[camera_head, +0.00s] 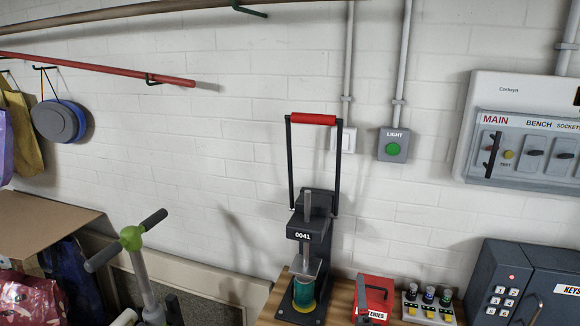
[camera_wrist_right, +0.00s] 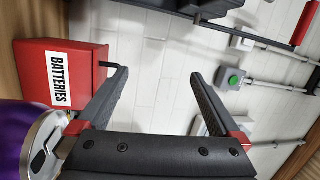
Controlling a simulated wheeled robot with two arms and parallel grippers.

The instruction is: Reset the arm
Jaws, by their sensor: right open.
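A black press numbered 0041 (camera_head: 310,232) stands on the wooden bench against the wall. Its lever arm is raised upright, with a red grip (camera_head: 313,119) across the top. A green and yellow can (camera_head: 304,292) stands in the press. In the right wrist view the red grip (camera_wrist_right: 305,24) shows at top right and part of the black press at the top edge. My right gripper (camera_wrist_right: 160,74) is open with nothing between its fingers, apart from the grip. I cannot clearly make it out in the head view. My left gripper is not in view.
A red batteries box (camera_head: 374,296) stands right of the press, also in the wrist view (camera_wrist_right: 62,75). A purple can (camera_wrist_right: 25,140) is close to my right gripper. A scooter handlebar (camera_head: 130,238) is left.

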